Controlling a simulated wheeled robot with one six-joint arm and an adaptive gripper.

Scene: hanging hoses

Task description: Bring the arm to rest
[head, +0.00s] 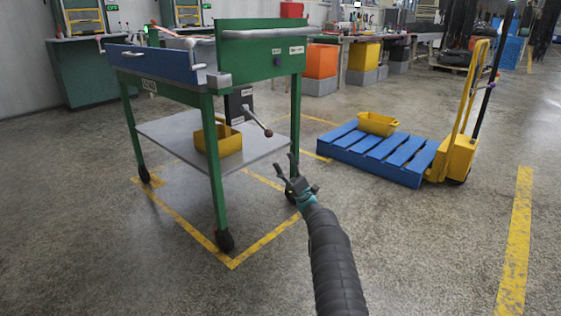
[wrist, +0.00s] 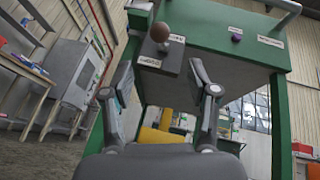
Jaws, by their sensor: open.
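My gripper (head: 289,172) is open and empty in the head view, at the end of my dark, sleeved arm that reaches up from the bottom edge. It appears in front of the right side of a green wheeled cart (head: 262,52). In the wrist view both fingers of my gripper (wrist: 160,85) are spread apart with nothing between them. Beyond them, a lever with a brown ball knob (wrist: 159,32) stands out from a labelled plate on the cart. The same lever's knob (head: 268,133) shows in the head view, apart from the gripper.
The cart has a blue drawer (head: 160,62) and a lower shelf with a yellow bin (head: 228,140). To the right, a blue pallet (head: 400,157) carries another yellow bin (head: 378,123) beside a yellow pallet truck (head: 458,155). The floor at right front is clear.

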